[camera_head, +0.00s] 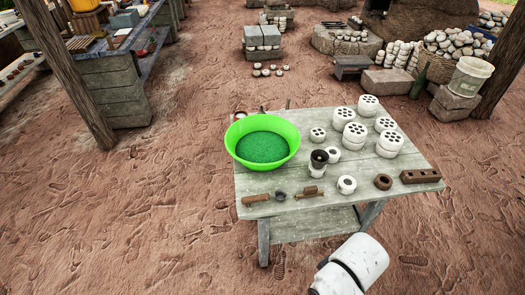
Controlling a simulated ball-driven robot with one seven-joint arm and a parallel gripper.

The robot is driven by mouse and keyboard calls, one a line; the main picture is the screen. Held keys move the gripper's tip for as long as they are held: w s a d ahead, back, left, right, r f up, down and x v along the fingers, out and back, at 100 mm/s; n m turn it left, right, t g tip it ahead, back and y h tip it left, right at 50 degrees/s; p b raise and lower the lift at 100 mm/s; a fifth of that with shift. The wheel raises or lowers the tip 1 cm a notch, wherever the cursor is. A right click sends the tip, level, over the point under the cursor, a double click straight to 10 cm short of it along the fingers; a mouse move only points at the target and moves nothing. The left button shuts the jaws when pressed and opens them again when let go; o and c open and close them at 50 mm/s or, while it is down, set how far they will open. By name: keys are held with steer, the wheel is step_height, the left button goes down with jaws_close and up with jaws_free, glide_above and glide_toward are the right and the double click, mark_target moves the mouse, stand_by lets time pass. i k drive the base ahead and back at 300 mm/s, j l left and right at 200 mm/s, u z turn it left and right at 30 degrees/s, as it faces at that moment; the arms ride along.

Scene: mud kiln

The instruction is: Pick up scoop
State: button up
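A scoop-like tool lies at the front left edge of the grey table (320,225). It seems to have a brown handle (256,199) and a small dark round cup (281,195), though I cannot tell whether the two are joined. A second small brown-handled tool (308,192) lies just to the right. Only a white rounded link of my arm shows at the bottom, in front of the table. My gripper is out of view, so its state and distance from the scoop are hidden.
A green bowl (288,138) of green material stands behind the tools. White perforated pieces (355,132), a black-topped white cup (318,170), a brown ring (383,182) and a brown block (420,176) stand rightward. The dirt floor left of the table is open.

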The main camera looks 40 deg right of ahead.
mark_target(280, 195)
steer(key=i+l, duration=0.2)
steer(key=l, duration=0.15)
steer(key=i+l+u, duration=0.1)
steer(key=i+l, duration=0.35)
steer(key=l, duration=0.25)
